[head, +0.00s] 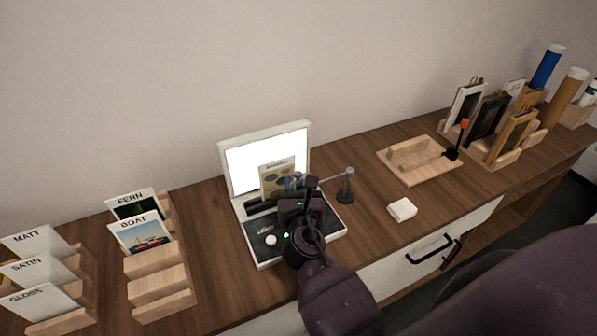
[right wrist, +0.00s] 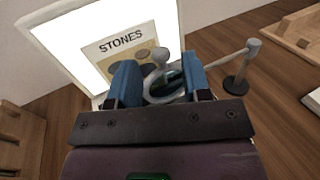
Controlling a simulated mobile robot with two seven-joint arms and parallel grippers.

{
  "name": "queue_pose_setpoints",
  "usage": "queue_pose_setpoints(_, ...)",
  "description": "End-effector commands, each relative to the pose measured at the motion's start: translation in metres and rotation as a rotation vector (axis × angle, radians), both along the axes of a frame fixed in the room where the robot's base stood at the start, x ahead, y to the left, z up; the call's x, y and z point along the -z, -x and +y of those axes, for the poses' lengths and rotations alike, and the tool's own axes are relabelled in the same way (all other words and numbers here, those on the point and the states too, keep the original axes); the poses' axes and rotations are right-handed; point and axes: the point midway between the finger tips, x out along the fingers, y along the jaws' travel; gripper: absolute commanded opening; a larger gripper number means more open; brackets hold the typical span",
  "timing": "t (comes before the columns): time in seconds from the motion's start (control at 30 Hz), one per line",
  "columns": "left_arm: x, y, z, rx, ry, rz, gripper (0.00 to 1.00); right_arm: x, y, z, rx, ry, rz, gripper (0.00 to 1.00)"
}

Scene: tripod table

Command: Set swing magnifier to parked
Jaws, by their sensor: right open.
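The swing magnifier has a grey post (head: 346,187) on a round dark base, right of the white light box (head: 224,160). In the right wrist view its thin arm runs left from the post (right wrist: 238,75) to a ring lens (right wrist: 150,92) with a small round knob on top. The lens is in front of the lit panel and the STONES card (right wrist: 112,45). My right gripper (head: 298,184) is open, its blue fingers (right wrist: 160,82) on either side of the ring. I cannot tell whether they touch it. In the head view my gripper mostly hides the lens. My left gripper is not in view.
A wooden tray (head: 441,177), a white block (head: 402,210) and racks of frames (head: 514,160) stand to the right. Card racks with FERN and BOAT (head: 141,233), and MATT, SATIN and GLOSS, stand left. The wall is close behind. Bare tabletop surrounds the post's right side.

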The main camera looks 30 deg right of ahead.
Motion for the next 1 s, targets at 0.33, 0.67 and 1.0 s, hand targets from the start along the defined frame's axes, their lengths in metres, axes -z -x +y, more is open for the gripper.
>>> queue_pose_setpoints(0.33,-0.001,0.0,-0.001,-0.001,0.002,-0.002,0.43,0.0,-0.035,-0.017,0.0,0.0,0.0,0.44)
queue_pose_setpoints(0.67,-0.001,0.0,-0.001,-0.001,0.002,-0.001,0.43,0.0,-0.038,-0.019,0.0,-0.001,0.0,0.44)
queue_pose_setpoints(1.0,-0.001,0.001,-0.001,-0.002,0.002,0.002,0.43,0.0,-0.038,-0.019,0.0,-0.001,0.0,0.0)
